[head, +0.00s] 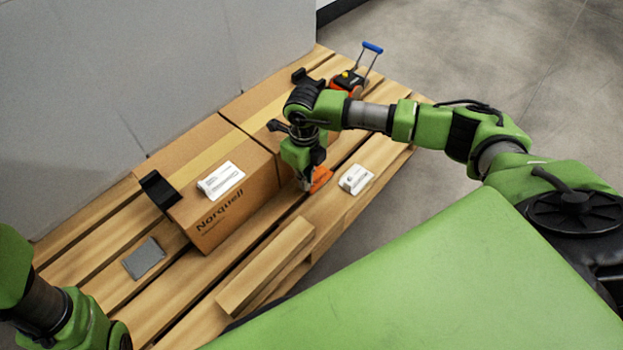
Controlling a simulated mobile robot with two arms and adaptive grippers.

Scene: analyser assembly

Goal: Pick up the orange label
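The orange label (321,179) lies on the pallet slats, just right of the cardboard box. My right gripper (307,185) points down at the left edge of the label. Its fingertips are dark and small, and I cannot tell whether they are open or shut, or whether they touch the label. Part of the label is hidden behind the gripper. My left arm shows at the lower left, and its gripper is out of the picture.
A cardboard box (232,215) marked Norquell stands on the wooden pallet (175,298), with a white label (221,180) on top. A white block (355,179) lies right of the orange label. A grey plate (143,258) lies at left. An orange-black tool (348,80) with a blue handle stands behind.

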